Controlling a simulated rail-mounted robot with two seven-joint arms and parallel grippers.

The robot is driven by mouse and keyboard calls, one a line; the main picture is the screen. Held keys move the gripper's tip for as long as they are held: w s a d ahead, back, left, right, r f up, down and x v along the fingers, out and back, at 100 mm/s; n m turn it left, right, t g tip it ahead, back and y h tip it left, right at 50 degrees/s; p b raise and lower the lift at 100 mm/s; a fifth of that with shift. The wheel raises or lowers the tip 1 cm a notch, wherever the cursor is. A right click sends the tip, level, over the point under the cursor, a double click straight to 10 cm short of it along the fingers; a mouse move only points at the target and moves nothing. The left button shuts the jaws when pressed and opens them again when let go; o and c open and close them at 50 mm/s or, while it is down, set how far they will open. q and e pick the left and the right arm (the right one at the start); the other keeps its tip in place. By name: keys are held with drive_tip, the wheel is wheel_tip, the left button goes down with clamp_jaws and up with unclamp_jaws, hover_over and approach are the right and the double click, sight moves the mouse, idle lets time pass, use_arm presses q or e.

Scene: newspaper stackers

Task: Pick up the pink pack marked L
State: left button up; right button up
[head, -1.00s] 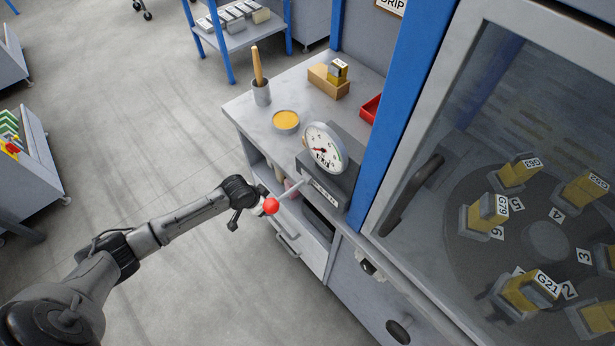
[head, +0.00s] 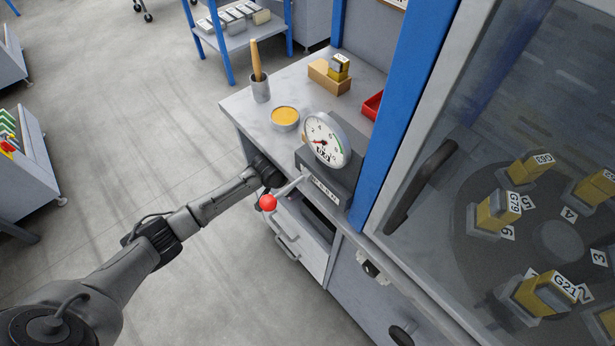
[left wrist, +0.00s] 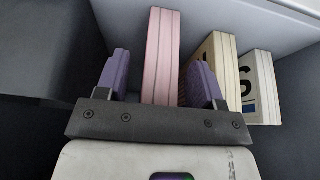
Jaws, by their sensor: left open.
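A pink pack (left wrist: 160,55) stands upright in a grey compartment in the left wrist view. No letter on it shows from here. My left gripper (left wrist: 158,84) is open, with one purple finger on either side of the pink pack. Its right finger is close to the cream pack; I cannot tell if they touch. The pack's lower end is hidden behind the gripper's crossbar. In the head view my left arm reaches under the bench edge, and its fingers and the pack are hidden there. My right gripper is not in view.
A cream pack (left wrist: 220,58) and a pack marked S (left wrist: 260,85) stand to the right of the pink one. A red-knobbed lever (head: 268,202) sticks out beside my wrist, below a dial gauge (head: 327,140). The bench top (head: 250,112) lies above the compartment.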

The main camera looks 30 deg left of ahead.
use_arm(q)
drive_tip(key=shift+s+f, duration=0.1)
drive_tip(key=shift+f, duration=0.15)
drive_tip(key=shift+c, duration=0.2)
drive_tip(key=shift+r, duration=0.1)
clamp_jaws()
